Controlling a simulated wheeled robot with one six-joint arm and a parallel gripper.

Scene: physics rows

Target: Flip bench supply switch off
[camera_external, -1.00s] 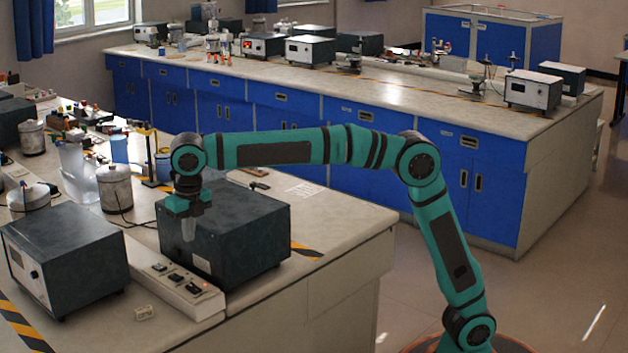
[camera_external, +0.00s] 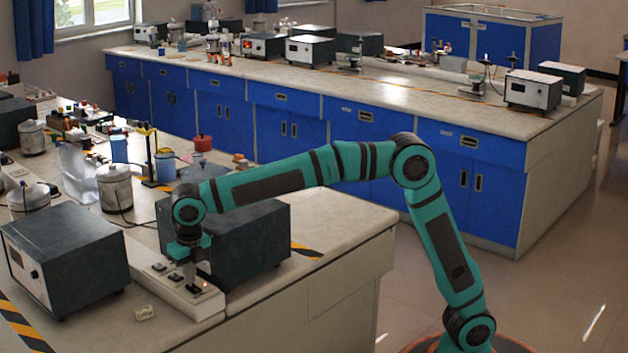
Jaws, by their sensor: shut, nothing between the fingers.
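The bench supply strip (camera_external: 178,290) is a long pale housing along the front of the near bench, with several dark switches on its top. One switch (camera_external: 159,267) shows at its left part and another (camera_external: 174,278) beside it. A small red light (camera_external: 206,287) glows near its right end. My gripper (camera_external: 190,286) points down and is shut and empty. Its tip is at the right part of the strip, close to the light. Whether it touches a switch cannot be told. The gripper hides the switch behind it.
A dark box instrument (camera_external: 245,245) stands just behind my gripper, and another (camera_external: 68,258) stands left of the strip. The bench's right end (camera_external: 350,225) is mostly clear.

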